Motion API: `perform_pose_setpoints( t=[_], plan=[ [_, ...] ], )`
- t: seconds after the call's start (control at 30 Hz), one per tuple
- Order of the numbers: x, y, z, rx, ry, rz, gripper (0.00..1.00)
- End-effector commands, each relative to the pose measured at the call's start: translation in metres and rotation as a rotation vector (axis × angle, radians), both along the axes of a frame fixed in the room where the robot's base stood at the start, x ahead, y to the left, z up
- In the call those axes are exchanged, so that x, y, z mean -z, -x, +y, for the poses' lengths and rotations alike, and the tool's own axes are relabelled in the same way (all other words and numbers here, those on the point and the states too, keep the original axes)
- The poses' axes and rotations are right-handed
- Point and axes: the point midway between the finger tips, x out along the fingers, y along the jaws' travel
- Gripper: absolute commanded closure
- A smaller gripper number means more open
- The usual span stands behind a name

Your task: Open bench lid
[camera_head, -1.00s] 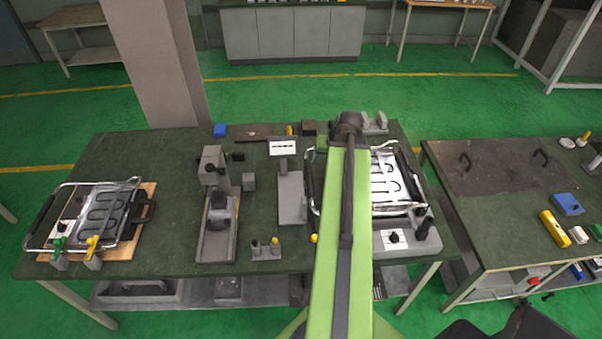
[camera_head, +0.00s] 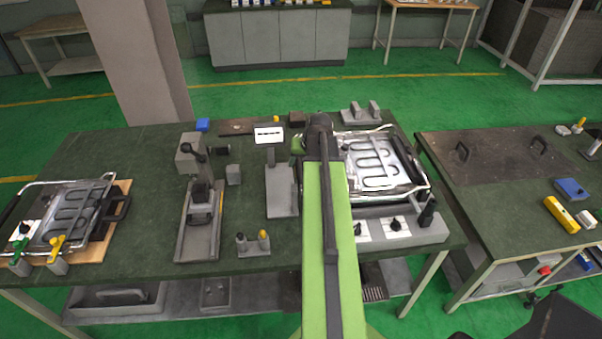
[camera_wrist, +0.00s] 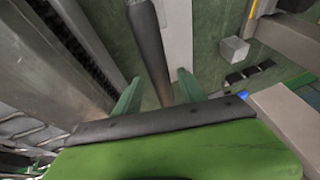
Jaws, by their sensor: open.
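The dark panel with two black handles (camera_head: 490,160), which looks like the bench lid, lies flat and closed on the right-hand bench. My gripper (camera_wrist: 160,76) is open, with its two green fingers apart. In the wrist view a dark round bar (camera_wrist: 150,45) lies ahead between the fingers, and I cannot tell whether they touch it. In the head view my arm reaches over the middle bench, left of the heating-element unit (camera_head: 380,165) and well away from the panel. A green finger shows at the arm's end; the rest is hidden.
A gap separates the two benches. Blue and yellow blocks (camera_head: 562,214) lie on the right-hand bench.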

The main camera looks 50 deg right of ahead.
Motion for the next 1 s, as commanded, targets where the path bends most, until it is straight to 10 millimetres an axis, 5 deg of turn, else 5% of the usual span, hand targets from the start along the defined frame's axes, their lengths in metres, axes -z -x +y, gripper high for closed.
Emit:
perform_pose_setpoints(
  t=[0.3, 0.67, 1.0],
  plan=[
    [0.0052, -0.0032, -0.0004, 0.0, 0.0, 0.0, 0.51],
    [0.0053, -0.0033, -0.0002, -0.001, 0.0, 0.0, 0.99],
    [0.0056, -0.0033, -0.0001, -0.001, 0.001, 0.001, 1.0]
  ],
)
